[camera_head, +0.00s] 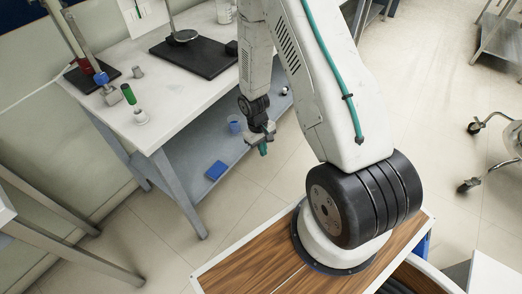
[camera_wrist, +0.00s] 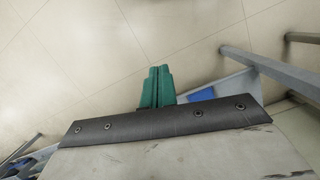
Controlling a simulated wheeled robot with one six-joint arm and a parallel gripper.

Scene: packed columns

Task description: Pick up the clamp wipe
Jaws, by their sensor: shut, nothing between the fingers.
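I cannot tell for sure which thing is the clamp wipe. A flat blue object (camera_head: 216,170) lies on the bench's lower shelf, near its front end. A blue clamp-like piece (camera_head: 101,78) is on a stand on the bench top, at the left. My gripper (camera_head: 263,148) hangs in the air to the right of the bench, below the height of its top. Its green fingers (camera_wrist: 156,88) are closed together and empty in the wrist view, with floor behind them. A blue patch (camera_wrist: 203,95) shows just right of the fingers there, on a grey surface.
The white bench (camera_head: 165,95) bears a green-topped item (camera_head: 128,94), a black plate (camera_head: 200,57) and stands. A blue cup (camera_head: 234,124) is on its lower shelf (camera_head: 190,150). Bench legs (camera_wrist: 275,68) cross the wrist view's right. The floor (camera_head: 265,200) below my gripper is clear.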

